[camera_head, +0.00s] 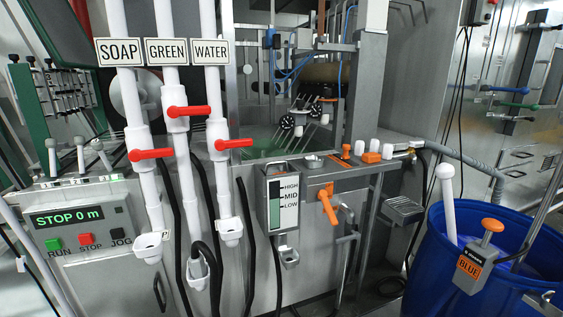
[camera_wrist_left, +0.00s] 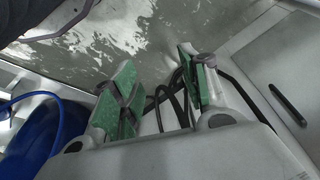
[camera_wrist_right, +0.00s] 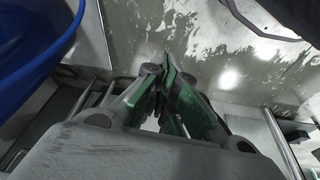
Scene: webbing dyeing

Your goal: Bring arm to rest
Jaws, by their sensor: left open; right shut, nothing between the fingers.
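Neither of my arms nor grippers shows in the head view. In the left wrist view my left gripper (camera_wrist_left: 158,98) has its two green-padded fingers wide apart, with nothing between them. In the right wrist view my right gripper (camera_wrist_right: 168,80) has its green-padded fingertips together, with nothing held. Both wrist views show a grey, stained floor beyond the fingers. A blue drum edge shows in the left wrist view (camera_wrist_left: 50,140), left of the left gripper. A blue edge also shows in the right wrist view (camera_wrist_right: 35,45), at the upper left of the right gripper.
The head view shows a machine panel reading STOP 0 m (camera_head: 68,217) at left. White SOAP, GREEN and WATER pipes with red valve handles (camera_head: 188,111) stand beside it. A level gauge (camera_head: 274,205) and orange valve (camera_head: 327,205) are central. A blue drum (camera_head: 445,270) stands at right.

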